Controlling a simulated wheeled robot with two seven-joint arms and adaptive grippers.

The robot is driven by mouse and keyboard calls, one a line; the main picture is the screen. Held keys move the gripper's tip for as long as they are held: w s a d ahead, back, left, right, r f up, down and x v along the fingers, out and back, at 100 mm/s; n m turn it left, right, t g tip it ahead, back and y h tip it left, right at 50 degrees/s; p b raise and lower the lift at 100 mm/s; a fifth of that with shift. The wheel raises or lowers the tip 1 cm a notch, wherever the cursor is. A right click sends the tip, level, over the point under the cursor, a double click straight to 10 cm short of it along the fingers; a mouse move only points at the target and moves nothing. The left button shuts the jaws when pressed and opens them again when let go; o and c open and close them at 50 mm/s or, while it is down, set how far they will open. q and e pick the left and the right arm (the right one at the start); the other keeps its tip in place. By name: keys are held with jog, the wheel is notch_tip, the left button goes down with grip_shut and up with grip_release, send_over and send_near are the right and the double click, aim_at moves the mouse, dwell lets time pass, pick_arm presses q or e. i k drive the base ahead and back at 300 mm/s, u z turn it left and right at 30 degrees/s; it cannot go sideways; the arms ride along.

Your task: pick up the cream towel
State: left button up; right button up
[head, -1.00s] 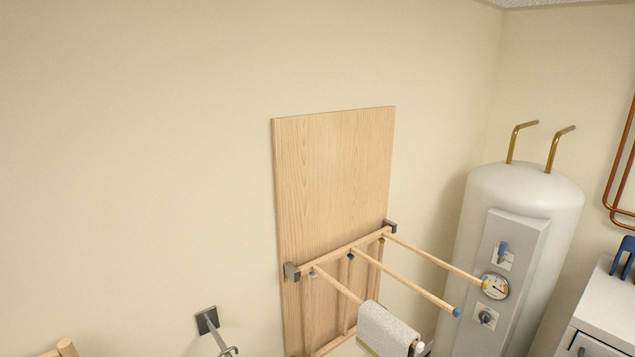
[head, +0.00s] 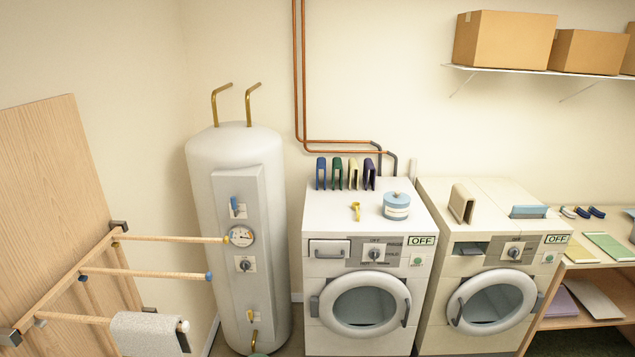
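A pale grey-white towel (head: 148,333) hangs folded over the nearest, white-tipped bar of the wooden wall rack (head: 72,272), at the lower left. Its lower part is cut off by the picture edge. A cream, folded-looking piece (head: 462,203) stands upright on top of the right washing machine (head: 485,240). I cannot tell for sure which of these two is the cream towel. Neither of my grippers is in view.
A white tank (head: 235,170) stands between the rack and the left washing machine (head: 365,260). A blue tin (head: 396,205) and several coloured upright pieces stand on that machine. Boxes (head: 503,40) sit on a wall shelf. A wooden shelf unit (head: 585,322) is at right.

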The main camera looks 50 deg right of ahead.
aim_at(462, 204)
jog(key=z, duration=2.15)
jog(key=i, duration=1.6)
jog(key=u, duration=0.2)
